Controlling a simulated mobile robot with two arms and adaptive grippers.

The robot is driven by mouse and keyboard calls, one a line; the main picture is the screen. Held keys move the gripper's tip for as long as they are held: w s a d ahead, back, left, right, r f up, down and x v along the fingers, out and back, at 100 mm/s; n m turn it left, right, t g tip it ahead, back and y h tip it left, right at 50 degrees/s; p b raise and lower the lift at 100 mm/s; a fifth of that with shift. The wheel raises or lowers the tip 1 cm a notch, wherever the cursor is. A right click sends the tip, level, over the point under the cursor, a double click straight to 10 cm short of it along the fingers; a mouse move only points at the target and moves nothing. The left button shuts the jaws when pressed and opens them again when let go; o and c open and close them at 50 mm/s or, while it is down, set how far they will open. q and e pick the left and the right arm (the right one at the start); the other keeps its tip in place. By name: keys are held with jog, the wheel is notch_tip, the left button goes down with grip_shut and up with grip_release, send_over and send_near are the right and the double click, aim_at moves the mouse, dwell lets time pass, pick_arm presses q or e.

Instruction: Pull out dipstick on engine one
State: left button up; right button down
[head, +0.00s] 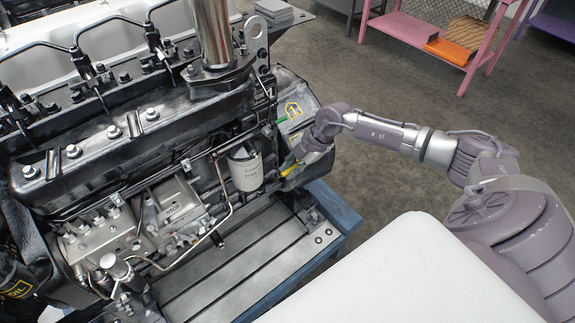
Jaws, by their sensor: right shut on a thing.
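The engine (120,130) fills the left half of the head view, and a plate with a yellow "1" mark (293,110) is at its right end. My right gripper (299,154) is at this end, just below the mark, and is shut. A yellow piece, which looks like the dipstick (290,170), shows just under the fingertips, beside the white filter. The fingers hide part of it, and how far it sits in the engine cannot be seen. My left gripper is not in view.
A white filter (245,168) and thin metal pipes are close to the gripper's left. The engine rests on a blue-edged stand (335,208). A pink rack (410,30) with an orange tray (449,51) stands at the back right. The floor between is clear.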

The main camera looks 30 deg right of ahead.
pick_arm(q)
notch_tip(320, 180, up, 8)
jog(key=p, duration=0.5)
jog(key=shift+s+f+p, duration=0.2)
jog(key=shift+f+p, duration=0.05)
jog(key=shift+p, duration=0.1)
pick_arm(e)
jog(key=s+r, duration=0.4)
jog(key=r, duration=0.2)
jog(key=shift+d+r, duration=0.15)
jog(key=shift+r, duration=0.1)
jog(key=c, duration=1.1)
grip_release()
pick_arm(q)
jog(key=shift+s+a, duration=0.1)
pick_arm(e)
jog(key=v, duration=1.2)
